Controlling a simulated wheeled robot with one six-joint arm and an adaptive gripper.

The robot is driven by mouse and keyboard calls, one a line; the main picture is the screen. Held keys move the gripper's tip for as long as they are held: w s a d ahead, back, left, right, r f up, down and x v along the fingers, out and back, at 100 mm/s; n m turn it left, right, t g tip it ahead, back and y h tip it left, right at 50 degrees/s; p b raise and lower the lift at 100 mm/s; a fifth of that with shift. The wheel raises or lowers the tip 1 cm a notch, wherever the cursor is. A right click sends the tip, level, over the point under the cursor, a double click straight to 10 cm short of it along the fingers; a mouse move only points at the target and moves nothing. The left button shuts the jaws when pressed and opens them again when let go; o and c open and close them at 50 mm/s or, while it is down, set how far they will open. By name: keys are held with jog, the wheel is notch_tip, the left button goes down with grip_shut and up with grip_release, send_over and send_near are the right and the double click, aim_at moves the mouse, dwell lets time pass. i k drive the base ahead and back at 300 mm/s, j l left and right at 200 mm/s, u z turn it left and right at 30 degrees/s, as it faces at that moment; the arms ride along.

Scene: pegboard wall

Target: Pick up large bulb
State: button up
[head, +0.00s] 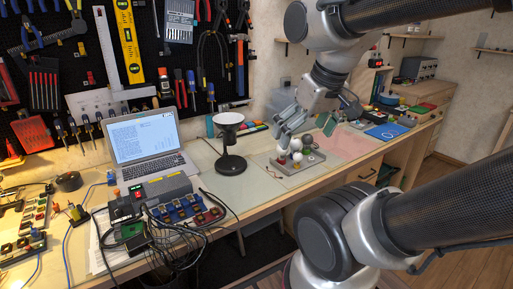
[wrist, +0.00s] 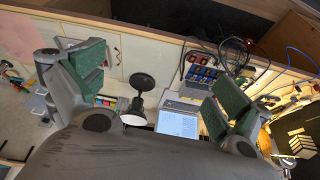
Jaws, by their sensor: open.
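A grey tray (head: 287,178) on the bench holds several small round items. Among them are white bulbs (head: 296,145), a dark greenish ball and a small red spot. I cannot tell for sure which is the large bulb; the white bulb at the back looks about the biggest. My gripper (head: 315,121) is open in the head view, above and just behind the tray, its green-padded fingers spread apart. In the wrist view my gripper (wrist: 160,85) is open and empty. No bulb shows clearly between the fingers there.
A black desk lamp (head: 231,150) with a white shade stands left of the tray. A laptop (head: 147,143) and a cluster of cabled devices (head: 165,205) are farther left. A tool-hung pegboard (head: 75,50) rises behind. A pink mat (head: 350,142) lies flat to the right.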

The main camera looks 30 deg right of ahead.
aim_at(281, 153)
jog(key=i+l, duration=0.1)
jog(key=l, duration=0.3)
jog(key=i+l, duration=0.15)
jog(key=l, duration=0.3)
jog(key=i+l+u, duration=0.1)
jog(key=l, duration=0.3)
jog(key=i+l, duration=0.1)
jog(key=l, duration=0.35)
jog(key=i+l, duration=0.15)
jog(key=l, duration=0.25)
